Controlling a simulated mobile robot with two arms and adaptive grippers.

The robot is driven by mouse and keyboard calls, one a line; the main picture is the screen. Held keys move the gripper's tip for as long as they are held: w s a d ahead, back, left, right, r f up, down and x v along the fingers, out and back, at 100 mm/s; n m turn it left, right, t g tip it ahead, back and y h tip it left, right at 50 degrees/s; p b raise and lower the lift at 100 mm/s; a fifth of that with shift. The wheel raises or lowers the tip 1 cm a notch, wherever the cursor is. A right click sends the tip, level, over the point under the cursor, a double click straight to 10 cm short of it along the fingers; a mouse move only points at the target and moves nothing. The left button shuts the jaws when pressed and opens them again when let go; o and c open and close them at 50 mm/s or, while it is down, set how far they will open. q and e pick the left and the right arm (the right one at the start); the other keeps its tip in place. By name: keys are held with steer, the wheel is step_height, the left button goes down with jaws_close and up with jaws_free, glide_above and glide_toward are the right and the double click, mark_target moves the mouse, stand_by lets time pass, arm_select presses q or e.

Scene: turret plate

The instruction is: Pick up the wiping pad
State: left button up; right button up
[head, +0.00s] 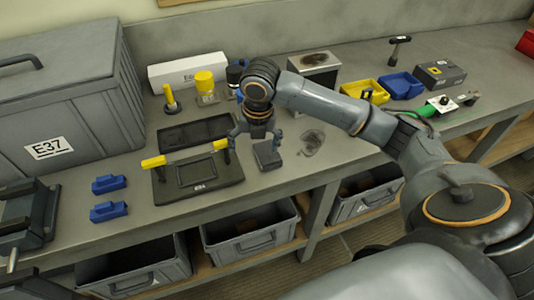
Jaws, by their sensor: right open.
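The wiping pad looks to be the small dark grey block (268,156) lying on the grey workbench, just right of a black plate with two yellow handles. My right gripper (256,143) is above the pad, pointing down, with its fingers spread and nothing between them. I cannot tell whether the fingertips touch the pad or how far above it they are. My left gripper is not in the picture.
The black plate (225,186) stands close to the gripper's left, with a dark tray (170,139) behind it. Yellow (357,88) and blue (402,85) bins stand further right. A big grey case (85,95) fills the left.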

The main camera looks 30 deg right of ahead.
steer(key=w+d+r+n, duration=0.1)
steer(key=d+r+n, duration=0.2)
steer(key=d+r, duration=0.3)
steer(key=p, duration=0.2)
glide_above(268, 152)
step_height(268, 152, down, 9)
steer(key=shift+r, duration=0.15)
step_height(268, 152, down, 4)
steer(key=shift+s+a+f+p, duration=0.1)
steer(key=shift+s+f+p, duration=0.05)
steer(key=shift+p, duration=0.65)
steer(key=shift+f, duration=0.55)
steer(key=c, duration=1.1)
